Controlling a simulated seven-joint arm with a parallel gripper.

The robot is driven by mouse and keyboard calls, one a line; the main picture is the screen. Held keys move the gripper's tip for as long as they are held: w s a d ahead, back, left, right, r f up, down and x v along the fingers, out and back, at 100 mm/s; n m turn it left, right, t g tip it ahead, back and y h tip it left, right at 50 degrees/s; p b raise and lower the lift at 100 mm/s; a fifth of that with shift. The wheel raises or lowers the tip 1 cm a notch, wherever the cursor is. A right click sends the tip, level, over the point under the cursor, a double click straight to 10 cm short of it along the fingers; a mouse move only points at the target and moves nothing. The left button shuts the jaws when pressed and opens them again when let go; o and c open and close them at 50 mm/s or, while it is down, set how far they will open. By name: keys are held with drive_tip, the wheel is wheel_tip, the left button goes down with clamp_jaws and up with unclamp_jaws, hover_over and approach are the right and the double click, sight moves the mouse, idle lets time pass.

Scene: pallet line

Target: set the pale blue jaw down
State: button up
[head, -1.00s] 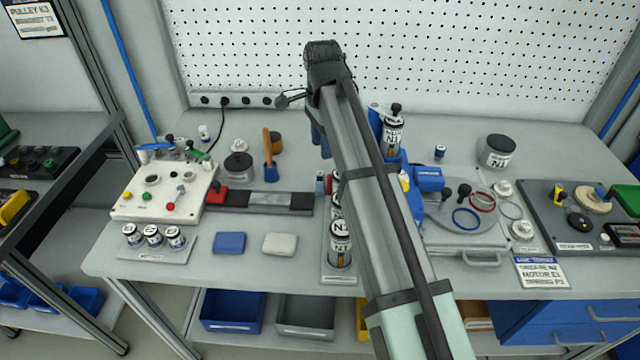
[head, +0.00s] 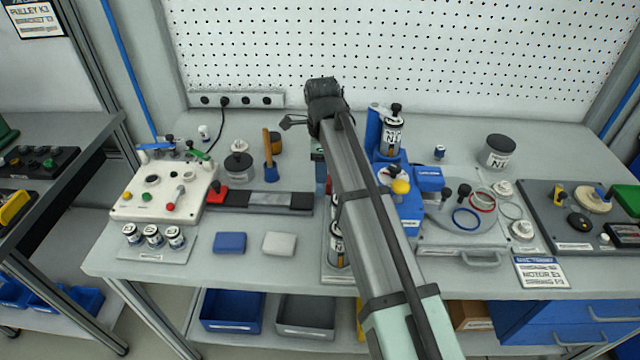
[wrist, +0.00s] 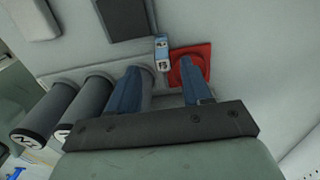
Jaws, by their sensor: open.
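My gripper (wrist: 160,66) is open in the wrist view, its two blue fingers spread apart. A small pale blue piece with a printed label, which looks like the pale blue jaw (wrist: 162,50), shows just past and between the fingertips, with no finger visibly closed on it. It is beside a red square piece with a round centre (wrist: 190,63), partly covered by the right finger. I cannot tell exactly what the pale blue jaw rests on. In the head view my arm hides most of this spot.
Dark cylinders (wrist: 50,108) stand in a row left of the fingers in the wrist view. In the head view, a blue block (head: 230,243) and a grey block (head: 280,243) lie left of my arm. A blue fixture (head: 407,212) stands close on the right.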

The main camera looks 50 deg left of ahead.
sight(320, 187)
drive_tip(key=shift+a+f, duration=0.15)
drive_tip(key=shift+f, duration=1.4)
drive_tip(key=shift+a+f, duration=0.15)
drive_tip(key=shift+f, duration=1.35)
drive_tip(key=shift+c, duration=0.4)
clamp_jaws()
